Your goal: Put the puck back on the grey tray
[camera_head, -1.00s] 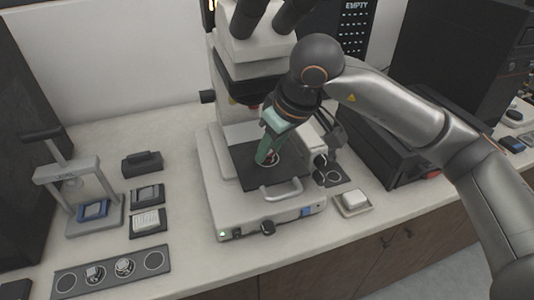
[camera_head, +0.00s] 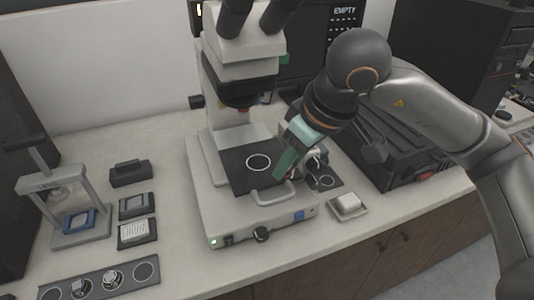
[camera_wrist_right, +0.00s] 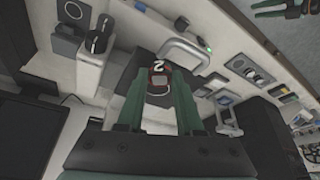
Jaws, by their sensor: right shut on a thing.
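My right gripper (camera_head: 280,177) is above the front right part of the microscope stage, near the handle. It is shut on the puck (camera_wrist_right: 158,82), which shows between the green fingers in the wrist view, dark and red with a white mark like a 2. In the head view the puck is mostly hidden by the fingers. The long grey tray (camera_head: 98,284) lies at the front left. It bears two silver pucks in its middle rings, and its two end rings are empty. Green fingers, apparently my left gripper (camera_wrist_right: 283,8), show at the wrist view's top edge; their opening is unclear.
The microscope (camera_head: 240,60) stands in the middle, with an empty white ring on its dark stage (camera_head: 240,180). A small press (camera_head: 80,228) and dark pads (camera_head: 137,206) stand at left. A white block (camera_head: 348,203) on a small dish lies right of the microscope base.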

